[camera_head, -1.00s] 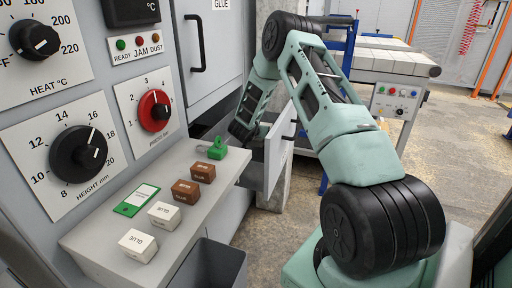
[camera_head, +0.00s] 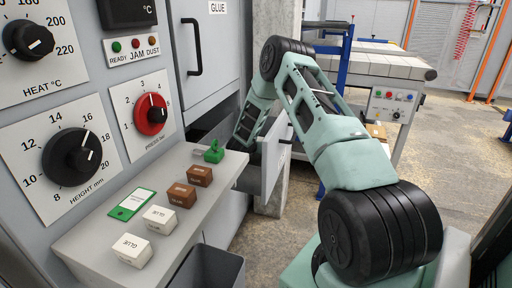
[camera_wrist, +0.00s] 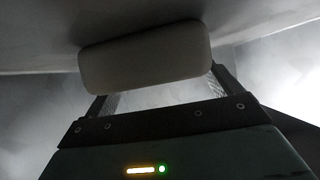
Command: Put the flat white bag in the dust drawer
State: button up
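A pale, flat bag with rounded ends (camera_wrist: 145,58) lies across the fingers in the wrist view, dim in shadow. My gripper (camera_wrist: 162,92) has its two fingers wide apart there. The bag hides the left fingertip, and the right finger is beside the bag's right end. I cannot tell whether the fingers press on it. In the head view a grey drawer (camera_head: 276,160) stands open in the machine front. My arm reaches down behind its front panel, so the gripper and bag are hidden in that view.
A grey shelf (camera_head: 95,240) juts from the panel. It carries white blocks (camera_head: 159,219), brown blocks (camera_head: 199,176), a green tag (camera_head: 131,204) and a green padlock-like piece (camera_head: 214,152). A dark bin (camera_head: 207,270) stands below. A roller table (camera_head: 385,62) is behind; open floor lies at right.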

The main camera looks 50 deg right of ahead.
jog(key=shift+r, duration=0.25)
jog(key=p+v, duration=0.1)
jog(key=v, duration=0.6)
jog(key=shift+s+a, duration=0.1)
jog(key=shift+a, duration=0.1)
